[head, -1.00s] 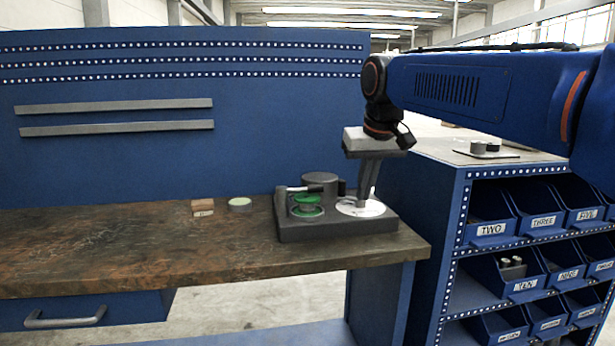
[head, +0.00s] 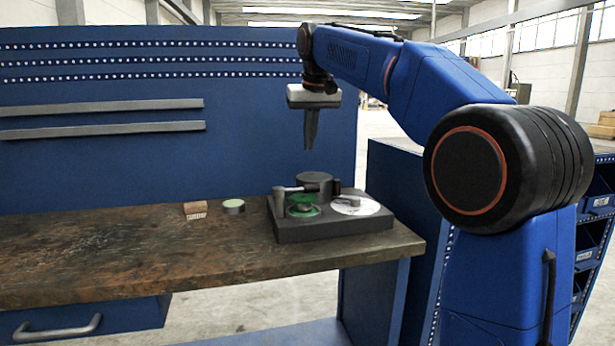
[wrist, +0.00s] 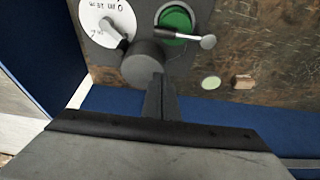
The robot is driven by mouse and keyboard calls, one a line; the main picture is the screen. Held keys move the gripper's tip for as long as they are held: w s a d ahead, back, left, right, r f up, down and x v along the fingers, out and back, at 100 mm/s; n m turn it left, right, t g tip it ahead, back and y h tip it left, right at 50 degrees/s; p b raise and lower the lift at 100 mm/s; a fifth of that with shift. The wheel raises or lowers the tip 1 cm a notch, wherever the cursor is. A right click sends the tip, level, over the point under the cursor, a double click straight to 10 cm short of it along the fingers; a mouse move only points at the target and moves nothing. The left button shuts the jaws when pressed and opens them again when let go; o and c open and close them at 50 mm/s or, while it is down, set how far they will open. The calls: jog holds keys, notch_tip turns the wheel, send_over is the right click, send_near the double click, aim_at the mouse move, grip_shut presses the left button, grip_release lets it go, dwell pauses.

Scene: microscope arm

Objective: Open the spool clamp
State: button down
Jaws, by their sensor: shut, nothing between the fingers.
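A dark grey device (head: 335,230) sits on the bench's right end. It carries a green spool (head: 303,207), which also shows in the wrist view (wrist: 175,18). A lever with a round grey knob (wrist: 208,42) lies across the spool's edge; it looks like the clamp, but whether it presses on the spool is unclear. Beside it are a dark cylinder (wrist: 141,68) and a white printed disc (wrist: 97,18) with a second small lever on it. My gripper (head: 309,147) is shut and empty, pointing down above the back of the device, clear of it.
A small brown block (head: 195,210) and a round pale-topped piece (head: 233,206) lie left of the device. The wooden bench (head: 110,245) is otherwise clear. A blue back panel (head: 100,155) stands behind. A blue bin rack (head: 598,215) is at the right, partly behind my arm.

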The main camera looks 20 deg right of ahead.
dwell(0.3)
jog(key=f, duration=1)
jog(key=shift+w, duration=0.3)
jog(key=shift+s+f, duration=0.1)
jog(key=shift+s, duration=0.5)
